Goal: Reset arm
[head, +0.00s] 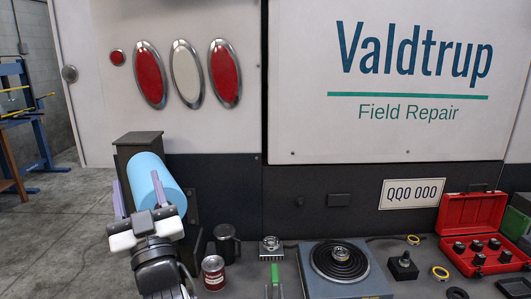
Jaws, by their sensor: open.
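My gripper (136,179) is at the lower left of the head view, raised in front of the truck's rear. Its two purple-grey fingers are spread apart and point up and away, with nothing clearly held between them. A light blue cylinder (172,185) shows behind the fingers, and the right finger overlaps it. Whether the gripper touches it cannot be told. My arm hides part of what lies below the gripper.
A dark post (138,140) stands behind the blue cylinder. On the dark bench are a red can (213,273), a dark mug (228,243), a hot plate (345,283) with a metal part on its coil, a knobbed black block (403,266) and an open red case (466,263).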

